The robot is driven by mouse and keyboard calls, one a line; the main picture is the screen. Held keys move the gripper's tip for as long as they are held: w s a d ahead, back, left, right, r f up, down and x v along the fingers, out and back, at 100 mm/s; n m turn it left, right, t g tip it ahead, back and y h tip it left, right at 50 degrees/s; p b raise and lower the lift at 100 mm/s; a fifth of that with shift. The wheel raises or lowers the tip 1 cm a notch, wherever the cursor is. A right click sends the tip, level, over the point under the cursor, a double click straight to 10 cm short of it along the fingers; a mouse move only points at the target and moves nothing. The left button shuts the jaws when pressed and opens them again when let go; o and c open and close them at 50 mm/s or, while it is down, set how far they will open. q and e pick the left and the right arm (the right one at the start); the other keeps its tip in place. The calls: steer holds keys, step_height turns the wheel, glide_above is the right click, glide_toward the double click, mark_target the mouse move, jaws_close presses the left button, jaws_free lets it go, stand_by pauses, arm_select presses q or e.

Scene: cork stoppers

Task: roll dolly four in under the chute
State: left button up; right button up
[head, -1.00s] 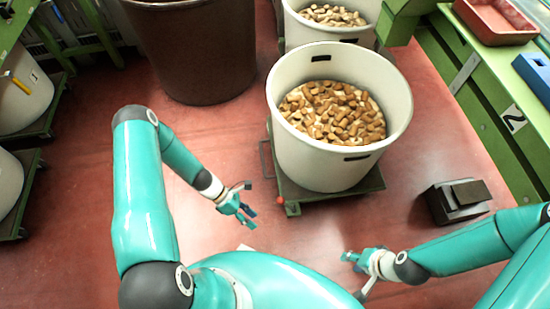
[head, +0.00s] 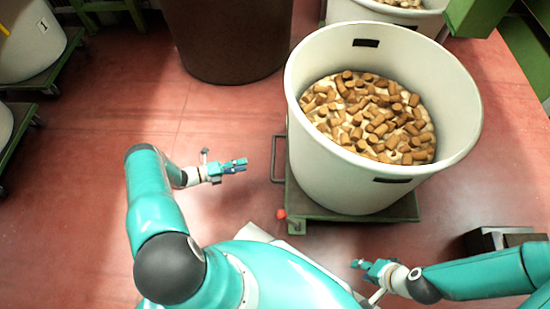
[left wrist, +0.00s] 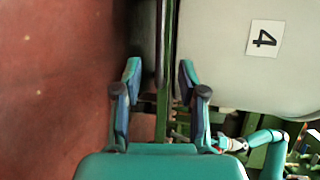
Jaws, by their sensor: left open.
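The bin (head: 310,130) of cork stoppers stands on a low green dolly (head: 325,212); the left wrist view shows a "4" label (left wrist: 264,38) on the bin. A bar handle (head: 275,158) sticks out from the dolly's left side, and a red knob (head: 281,214) is at its near left corner. My left gripper (head: 240,165) is open and empty, just left of the handle and pointing at it. It also shows in the left wrist view (left wrist: 158,75), with the dolly's edge beyond its fingers. My right gripper (head: 360,268) is in front of the dolly, holding nothing visible. I cannot pick out the chute.
A large dark brown bin (head: 220,40) stands behind to the left. Another pale bin (head: 415,20) of corks is behind bin four. Green framework (head: 475,15) is at top right. A dark box (head: 490,240) lies on the floor at right.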

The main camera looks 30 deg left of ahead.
arm_select(q)
steer(key=b+x, duration=0.2)
steer(key=x, duration=1.1)
steer(key=shift+w+d+f, duration=0.1)
steer(key=shift+d+f, duration=0.05)
steer(key=shift+d, duration=0.1)
jaws_close()
